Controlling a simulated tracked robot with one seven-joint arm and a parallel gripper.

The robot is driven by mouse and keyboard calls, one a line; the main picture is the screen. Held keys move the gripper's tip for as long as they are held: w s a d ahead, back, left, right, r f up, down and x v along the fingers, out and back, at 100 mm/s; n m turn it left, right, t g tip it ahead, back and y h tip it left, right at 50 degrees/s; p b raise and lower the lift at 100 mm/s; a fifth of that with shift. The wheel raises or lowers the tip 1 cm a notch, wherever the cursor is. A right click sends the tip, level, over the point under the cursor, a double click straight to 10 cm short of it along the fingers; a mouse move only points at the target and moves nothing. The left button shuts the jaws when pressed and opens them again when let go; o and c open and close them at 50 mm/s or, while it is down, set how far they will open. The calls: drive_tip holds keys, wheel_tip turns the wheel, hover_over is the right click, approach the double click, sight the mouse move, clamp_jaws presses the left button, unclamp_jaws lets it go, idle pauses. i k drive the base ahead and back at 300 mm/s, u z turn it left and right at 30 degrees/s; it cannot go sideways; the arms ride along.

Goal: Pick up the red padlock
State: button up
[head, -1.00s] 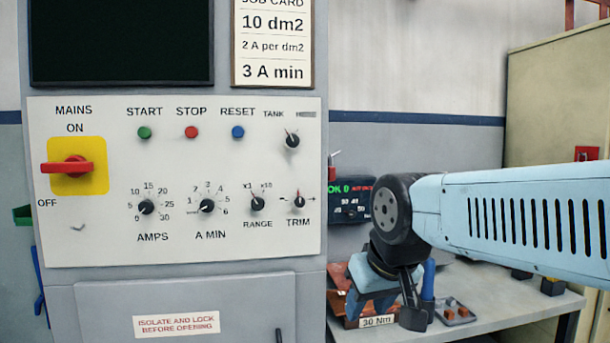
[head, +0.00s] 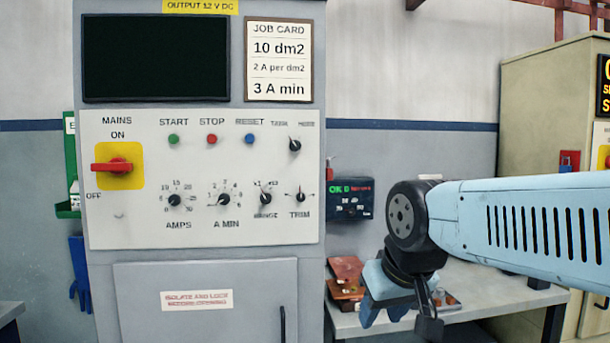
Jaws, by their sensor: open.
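I cannot make out a red padlock for certain. A small red item (head: 570,161) hangs on the side of the beige cabinet at the right, too small to identify. My gripper (head: 385,314) points down in front of the workbench at the lower right of the head view.
A grey control cabinet (head: 204,255) with a red mains switch (head: 112,167) on a yellow plate stands at left centre. The workbench (head: 480,308) carries a brown-red box (head: 347,272) and small parts behind my gripper. Blue gloves (head: 79,272) hang at the left.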

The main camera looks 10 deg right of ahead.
sight(329, 170)
drive_tip(key=z, duration=0.25)
drive_tip(key=i, duration=1)
drive_tip(key=u, duration=2.45)
drive_tip(key=k, duration=0.85)
drive_tip(key=z, duration=0.05)
